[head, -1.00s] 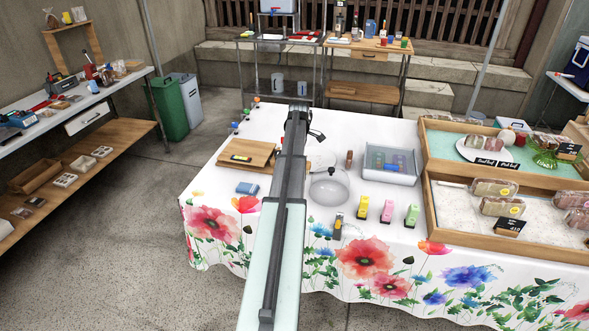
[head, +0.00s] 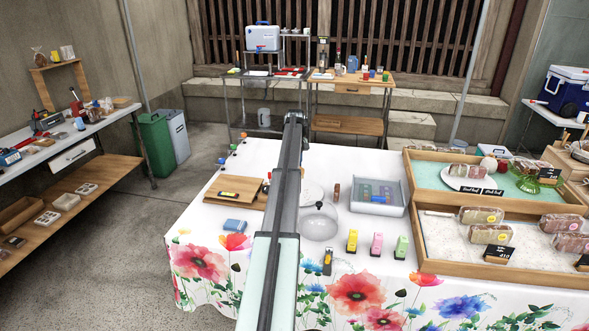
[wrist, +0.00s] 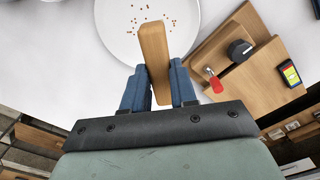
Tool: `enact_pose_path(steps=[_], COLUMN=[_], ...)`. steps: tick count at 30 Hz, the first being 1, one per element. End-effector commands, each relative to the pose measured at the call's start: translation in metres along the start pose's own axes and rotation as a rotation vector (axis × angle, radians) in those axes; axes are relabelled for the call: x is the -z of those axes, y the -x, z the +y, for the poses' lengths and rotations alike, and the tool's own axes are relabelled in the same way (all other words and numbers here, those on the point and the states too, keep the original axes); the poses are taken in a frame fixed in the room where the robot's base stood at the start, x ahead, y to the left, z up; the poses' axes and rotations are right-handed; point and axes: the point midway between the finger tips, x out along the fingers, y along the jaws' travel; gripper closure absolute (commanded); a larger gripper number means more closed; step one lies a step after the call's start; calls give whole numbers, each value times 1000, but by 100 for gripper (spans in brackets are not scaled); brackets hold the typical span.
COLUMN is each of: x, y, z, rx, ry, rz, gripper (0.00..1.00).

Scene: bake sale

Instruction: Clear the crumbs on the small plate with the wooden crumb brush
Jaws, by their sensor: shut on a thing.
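In the wrist view my gripper (wrist: 158,74) is shut on the wooden crumb brush (wrist: 154,48), with one blue finger on each side of its block-like wooden body. The brush reaches up over the small plate (wrist: 115,28), a white round plate. Several small brown crumbs (wrist: 150,19) lie scattered on the plate beyond the brush end. The bristles are hidden, and I cannot tell whether the brush touches the plate. In the head view my arm hides the gripper and brush; a pale round edge shows just right of the arm, partly hidden.
A clear dome (head: 320,221) stands right of my arm. A grey bin (head: 377,197) and yellow, pink and green small items (head: 377,244) are further right. A wooden board (head: 235,192) lies left. Wooden display trays (head: 505,270) fill the table's right side.

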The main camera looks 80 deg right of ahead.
Motion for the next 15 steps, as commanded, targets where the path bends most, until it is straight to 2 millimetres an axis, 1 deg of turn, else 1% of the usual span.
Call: enact_pose_path(steps=[3, 9, 15], x=[5, 5, 4], y=[0, 0, 0], z=[4, 4, 3], rx=[3, 6, 7], ry=[-171, -460, -696], rz=[-4, -12, -17], gripper=[97, 97, 97])
